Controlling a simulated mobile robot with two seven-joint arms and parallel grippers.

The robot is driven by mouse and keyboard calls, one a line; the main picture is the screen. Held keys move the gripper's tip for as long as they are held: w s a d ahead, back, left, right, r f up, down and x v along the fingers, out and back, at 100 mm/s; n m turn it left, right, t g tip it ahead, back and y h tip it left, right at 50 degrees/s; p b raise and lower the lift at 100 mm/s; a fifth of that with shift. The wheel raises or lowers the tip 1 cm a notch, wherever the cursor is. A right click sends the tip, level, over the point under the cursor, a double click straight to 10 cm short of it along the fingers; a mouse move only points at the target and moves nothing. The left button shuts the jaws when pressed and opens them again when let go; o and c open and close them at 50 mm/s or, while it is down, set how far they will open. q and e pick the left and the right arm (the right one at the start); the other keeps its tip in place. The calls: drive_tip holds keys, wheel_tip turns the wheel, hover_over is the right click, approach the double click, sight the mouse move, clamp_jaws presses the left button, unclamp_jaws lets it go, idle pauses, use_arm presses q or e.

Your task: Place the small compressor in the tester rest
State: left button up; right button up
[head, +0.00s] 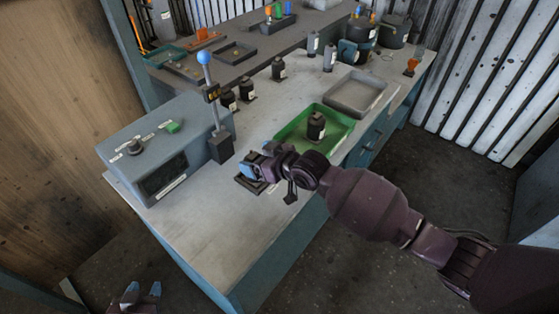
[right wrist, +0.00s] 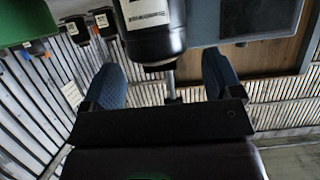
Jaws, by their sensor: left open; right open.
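The tester (head: 165,150) is a grey box with a dark screen, a green button and a blue-knobbed lever (head: 205,85). A dark square base, apparently the tester rest (head: 250,186), lies on the bench in front of it, partly covered by my right gripper (head: 250,170). The right gripper is open. In the right wrist view a black compressor with a white label (right wrist: 150,22) is beyond and between the open fingers; whether it sits in the rest is hidden in the head view. Another black compressor (head: 316,126) stands in the green tray (head: 291,128). My left gripper (head: 142,290) is open, low beside the bench.
Several dark compressors (head: 278,69) stand along the back of the bench. An empty grey tray (head: 356,92) lies behind the green one. A rear table (head: 315,22) holds trays, pots and coloured parts. The front left bench top (head: 195,220) is clear.

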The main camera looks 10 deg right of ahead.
drive_tip(key=v, duration=1)
drive_tip(key=s+d+f+m+t+h, duration=0.2)
drive_tip(key=s+d+f+m+h, duration=0.6)
drive_tip(key=s+d+f, duration=0.9)
drive_tip(key=s+d+h, duration=0.1)
drive_tip(key=s+d, duration=0.1)
drive_tip(key=d, duration=0.1)
drive_tip(key=shift+s+h, duration=0.3)
drive_tip(key=shift+s, duration=0.1)
drive_tip(key=shift+f, duration=0.1)
